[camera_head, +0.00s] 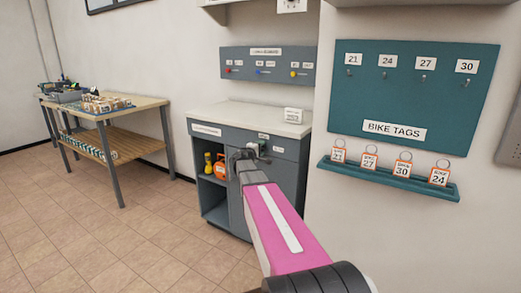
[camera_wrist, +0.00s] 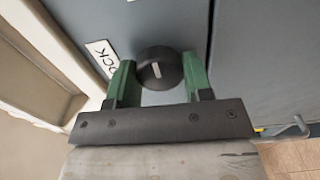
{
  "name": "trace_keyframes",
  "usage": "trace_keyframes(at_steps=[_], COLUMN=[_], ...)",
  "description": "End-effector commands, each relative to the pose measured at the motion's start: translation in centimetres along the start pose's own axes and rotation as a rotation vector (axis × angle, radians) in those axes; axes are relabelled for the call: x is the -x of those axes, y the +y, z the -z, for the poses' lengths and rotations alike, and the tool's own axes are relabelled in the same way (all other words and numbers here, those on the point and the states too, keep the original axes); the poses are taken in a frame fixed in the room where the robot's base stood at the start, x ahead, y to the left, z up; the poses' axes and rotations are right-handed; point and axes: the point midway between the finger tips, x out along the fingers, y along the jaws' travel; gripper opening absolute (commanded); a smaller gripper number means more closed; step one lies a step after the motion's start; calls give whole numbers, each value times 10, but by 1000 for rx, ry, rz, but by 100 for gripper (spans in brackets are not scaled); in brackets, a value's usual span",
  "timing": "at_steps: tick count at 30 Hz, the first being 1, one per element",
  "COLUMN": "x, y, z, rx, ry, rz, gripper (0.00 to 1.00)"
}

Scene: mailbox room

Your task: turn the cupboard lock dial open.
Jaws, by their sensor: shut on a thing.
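The lock dial (camera_wrist: 165,56) is a round black knob with a short white mark, on the grey cupboard front (camera_wrist: 260,60). In the wrist view the mark looks nearly upright, tilted slightly. My gripper (camera_wrist: 157,67) has its two green fingers on either side of the dial, shut on it. A white label (camera_wrist: 103,57) beside the dial is partly covered by a finger; "OCK" is readable. In the head view my gripper (camera_head: 250,153) is at the upper front of the cupboard (camera_head: 284,185), and the dial is hidden or too small to make out there.
The cupboard has a pale worktop (camera_head: 250,117) with a small white sign (camera_head: 293,115). An open shelf at its left holds an orange item (camera_head: 220,167). A teal tag board (camera_head: 410,100) and ledge (camera_head: 390,181) are at right. A wooden table (camera_head: 140,103) stands at left; floor between is clear.

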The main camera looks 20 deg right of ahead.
Motion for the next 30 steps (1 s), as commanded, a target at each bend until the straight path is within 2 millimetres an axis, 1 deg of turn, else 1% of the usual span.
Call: trace_keyframes(at_steps=[3,4,6,14,17,20,30], x=[1,1,1,1,6,19,81], y=[-1,-1,-1,0,0,0,0], z=[-1,-1,-1,0,-1,-1,-2], rx=[-3,-3,-2,-1,0,0,-1], ry=[-1,-1,-1,0,0,2,1], rz=[3,3,2,1,1,1,1], gripper=[23,53,71,71,71,71,71])
